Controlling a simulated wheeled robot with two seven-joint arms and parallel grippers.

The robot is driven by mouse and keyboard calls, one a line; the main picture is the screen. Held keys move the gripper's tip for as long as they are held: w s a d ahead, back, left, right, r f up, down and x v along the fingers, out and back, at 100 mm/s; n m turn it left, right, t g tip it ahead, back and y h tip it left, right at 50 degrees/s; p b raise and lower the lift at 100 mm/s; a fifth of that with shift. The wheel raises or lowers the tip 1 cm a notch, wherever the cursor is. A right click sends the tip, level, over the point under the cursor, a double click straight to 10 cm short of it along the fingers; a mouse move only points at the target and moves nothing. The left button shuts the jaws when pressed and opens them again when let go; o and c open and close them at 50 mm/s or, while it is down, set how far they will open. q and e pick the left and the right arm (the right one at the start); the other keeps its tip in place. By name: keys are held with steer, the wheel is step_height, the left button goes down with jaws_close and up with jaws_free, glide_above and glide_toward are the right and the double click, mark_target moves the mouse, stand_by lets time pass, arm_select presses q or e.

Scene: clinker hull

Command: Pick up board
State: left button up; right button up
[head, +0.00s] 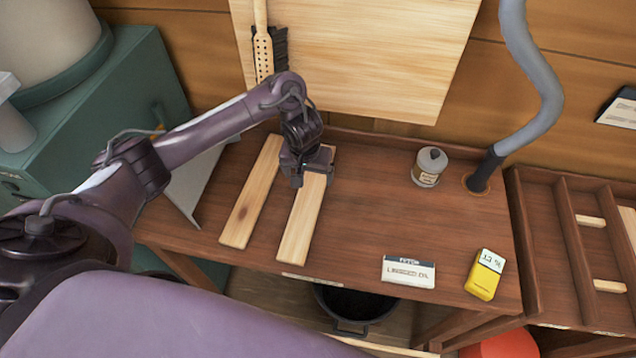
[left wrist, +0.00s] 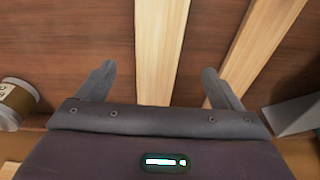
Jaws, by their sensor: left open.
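Two pale wooden boards lie side by side on the brown workbench (head: 370,215). The right-hand board (head: 300,226) passes under my left gripper (head: 314,182), which hides part of it. The left-hand board (head: 252,192) lies just left of the gripper. In the left wrist view, my left gripper (left wrist: 166,85) is open and empty. One board (left wrist: 160,50) runs between its two fingers there, and the other board (left wrist: 258,45) passes by the finger on the right. The gap between fingers and board is hard to judge. My right gripper is not seen.
A small can (head: 429,168) stands near the grey hose (head: 540,80) at the back. A linseed oil label card (head: 408,271) and a yellow box (head: 485,275) lie at the front right. A divided tray (head: 560,250) is at the right. The bench middle is clear.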

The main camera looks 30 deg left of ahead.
mark_target(309, 196)
arm_select(q)
steer(key=shift+f+b, duration=0.35)
steer(key=shift+f, duration=0.2)
steer(key=f+b, duration=0.1)
steer(key=f, duration=0.1)
steer(key=s+f+b, duration=0.1)
steer(key=f, duration=0.1)
steer(key=shift+s+d+b, duration=0.1)
steer(key=shift+d+b, duration=0.1)
steer(key=shift+b, duration=0.2)
steer(key=shift+f+b, duration=0.3)
steer(key=shift+f, duration=0.25)
steer(key=shift+w+f, duration=0.25)
steer(key=shift+f, duration=0.45)
steer(key=c, duration=1.2)
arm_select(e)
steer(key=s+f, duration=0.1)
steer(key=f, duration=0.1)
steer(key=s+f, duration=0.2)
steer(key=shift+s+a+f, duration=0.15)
